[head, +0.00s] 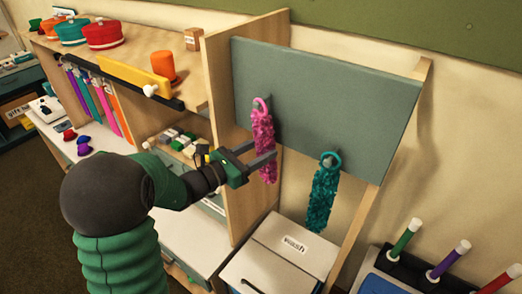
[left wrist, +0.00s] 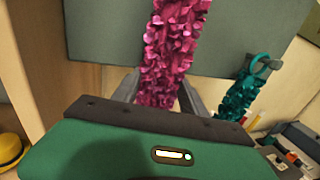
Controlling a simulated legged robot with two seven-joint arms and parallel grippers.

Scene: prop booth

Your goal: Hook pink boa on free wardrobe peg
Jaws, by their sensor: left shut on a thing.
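The pink boa (head: 264,135) hangs upright in front of the grey wardrobe board (head: 360,100), with its pink loop at the top. My left gripper (head: 264,157) is shut on the boa's lower half. In the left wrist view the boa (left wrist: 172,40) runs up between the two fingers (left wrist: 160,98), and its loop is out of frame. I cannot tell whether the loop is around a peg or just in front of the board. A teal boa (head: 323,195) hangs by its ring from a peg to the right; it also shows in the left wrist view (left wrist: 238,97). My right gripper is not in view.
A wooden upright panel (head: 240,200) stands just left of the board. A lidded box labelled "wash" (head: 285,248) sits below. Colored-handled props (head: 405,238) stand at lower right.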

